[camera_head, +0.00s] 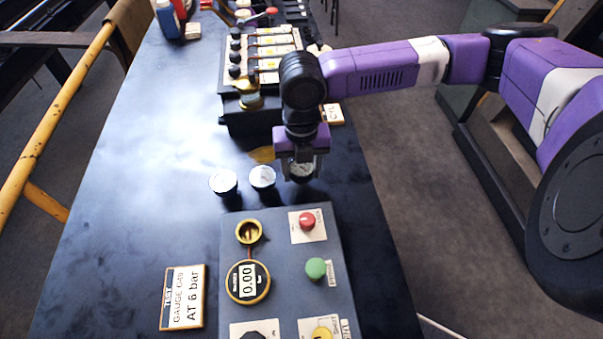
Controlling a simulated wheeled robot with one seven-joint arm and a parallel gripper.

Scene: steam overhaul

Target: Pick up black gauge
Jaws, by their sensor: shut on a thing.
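A small round gauge (301,172) with a pale dial and dark rim sits between the fingers of my gripper (301,165). My gripper points down over the dark table, just beyond the grey control panel, and is shut on this gauge. The fingers hide part of its sides, and I cannot tell whether its base touches the table. Two more round gauges with pale faces stand on the table to the left: a dark-rimmed one (223,182) and another (262,177) closer to my gripper.
The grey panel (235,230) carries a brass socket (249,231), a 0.00 display (248,282), a red button (307,221) and a green button (316,268). A sign (183,297) lies left. A valve manifold (262,60) stands behind.

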